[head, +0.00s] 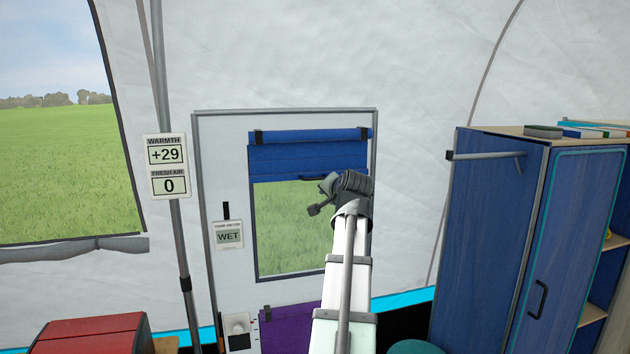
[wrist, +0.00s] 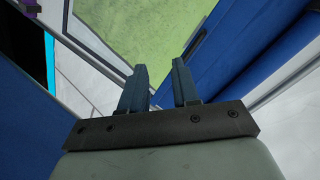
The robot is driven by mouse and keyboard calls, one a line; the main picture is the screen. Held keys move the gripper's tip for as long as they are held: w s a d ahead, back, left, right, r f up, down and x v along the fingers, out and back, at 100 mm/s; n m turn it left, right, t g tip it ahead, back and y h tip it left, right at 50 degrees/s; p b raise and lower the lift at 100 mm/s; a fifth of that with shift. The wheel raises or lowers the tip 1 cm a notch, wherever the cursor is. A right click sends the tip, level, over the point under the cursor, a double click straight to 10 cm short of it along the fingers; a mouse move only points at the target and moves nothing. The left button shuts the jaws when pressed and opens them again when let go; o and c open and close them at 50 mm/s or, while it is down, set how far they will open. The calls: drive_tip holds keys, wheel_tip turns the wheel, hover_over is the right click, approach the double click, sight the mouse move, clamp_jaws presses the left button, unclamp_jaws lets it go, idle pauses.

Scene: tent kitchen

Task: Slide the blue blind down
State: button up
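The blue blind (head: 290,160) covers the upper part of the door window, with its lower edge well above the sill. A dark handle (head: 308,178) sits on that lower edge, partly hidden by my gripper. My gripper (head: 316,198) is in front of the window, just below and beside the blind's lower right part. In the wrist view my gripper (wrist: 158,68) has its two fingers apart with nothing seen between them. Grass shows through the window beyond the fingertips, and the blind (wrist: 232,45) lies to their right. I cannot tell whether a finger touches the handle.
A purple panel (head: 288,328) is below the window. A meter reading WET (head: 229,236) hangs left of it. A pole carries a WARMTH +29 and FRESH AIR 0 display (head: 168,166). A blue cabinet (head: 490,240) stands right, and a red box (head: 92,335) lower left.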

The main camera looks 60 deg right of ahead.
sight(315, 179)
drive_tip(key=w+d+m, duration=0.2)
drive_tip(key=w+d, duration=0.1)
drive_tip(key=w+d+m+t, duration=0.1)
drive_tip(key=w+d+m, duration=0.2)
drive_tip(key=w+d, duration=0.1)
drive_tip(key=w+d+m+h, duration=0.1)
drive_tip(key=w+d+m, duration=0.1)
drive_tip(key=w+d, duration=0.1)
drive_tip(key=shift+w+d+r+m+t, duration=0.3)
drive_tip(key=shift+w, duration=0.15)
idle(0.4)
clamp_jaws()
idle(0.5)
